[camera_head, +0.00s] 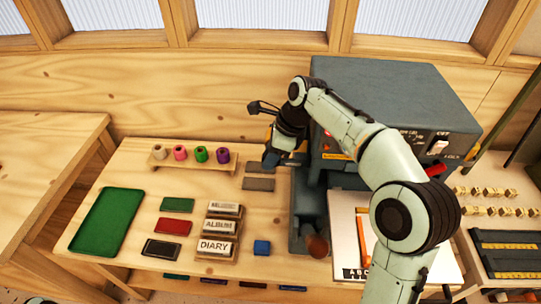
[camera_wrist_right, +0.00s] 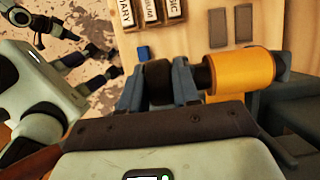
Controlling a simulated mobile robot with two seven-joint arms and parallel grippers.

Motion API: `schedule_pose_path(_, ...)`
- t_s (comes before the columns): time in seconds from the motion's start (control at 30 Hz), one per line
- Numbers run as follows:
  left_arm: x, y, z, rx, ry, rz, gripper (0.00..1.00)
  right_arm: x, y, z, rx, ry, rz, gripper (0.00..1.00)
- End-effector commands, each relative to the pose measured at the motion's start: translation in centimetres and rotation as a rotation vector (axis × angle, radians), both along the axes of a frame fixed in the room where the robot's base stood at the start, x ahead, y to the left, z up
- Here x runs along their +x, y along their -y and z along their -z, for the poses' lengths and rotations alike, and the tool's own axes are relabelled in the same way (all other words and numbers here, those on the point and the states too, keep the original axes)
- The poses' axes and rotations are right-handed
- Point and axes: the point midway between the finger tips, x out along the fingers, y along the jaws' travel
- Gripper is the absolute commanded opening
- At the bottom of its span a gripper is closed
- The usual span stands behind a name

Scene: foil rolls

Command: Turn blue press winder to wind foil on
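The dark grey press (camera_head: 395,95) stands at the back right, largely behind my right arm. My right gripper (camera_head: 272,153) is at the press's left side, above the table. In the right wrist view, the fingers of my right gripper (camera_wrist_right: 158,88) sit on both sides of a dark round winder knob (camera_wrist_right: 158,78) and appear to touch it. A gold foil roll (camera_wrist_right: 240,75) lies in line with the knob, to its right. Blue on the winder is hard to make out. My left gripper (camera_wrist_right: 92,66) shows at the left of that view, its fingers apart and empty.
A small shelf (camera_head: 190,164) holds several coloured foil rolls. A green tray (camera_head: 107,222), coloured covers, lettered blocks (camera_head: 217,228) and a blue block (camera_head: 262,247) lie on the table (camera_head: 130,165). A red handle juts from the press's right side.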

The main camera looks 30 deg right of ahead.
Motion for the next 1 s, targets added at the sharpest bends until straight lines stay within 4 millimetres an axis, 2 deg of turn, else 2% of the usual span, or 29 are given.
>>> schedule_pose_path(0.03, 0.0, 0.0, 0.0, 0.000, 0.000, 0.000, 0.43, 0.0, 0.0, 0.0, 0.000, 0.000, 0.000, 0.47)
schedule_pose_path(0.07, 0.0, 0.0, 0.0, 0.000, 0.000, 0.000, 0.43, 0.0, 0.0, 0.0, 0.000, 0.000, 0.000, 0.51)
schedule_pose_path(0.6, 0.2, 0.0, -0.2, 0.000, 0.003, 0.000, 0.43, 0.1, -0.1, 0.0, -0.022, -0.015, -0.003, 0.51)
schedule_pose_path(0.77, 1.2, 0.0, -1.1, 0.000, 0.013, 0.000, 0.43, 0.3, -0.4, -0.2, -0.119, -0.072, -0.006, 0.51)
schedule_pose_path(0.97, 3.6, 0.0, -2.9, 0.000, 0.041, 0.000, 0.43, 0.6, -0.5, -0.5, -0.329, -0.194, -0.004, 0.51)
schedule_pose_path(1.0, 3.3, 0.0, -2.7, 0.000, 0.038, 0.000, 0.43, 0.5, -0.3, -1.4, -0.326, -0.190, 0.002, 0.51)
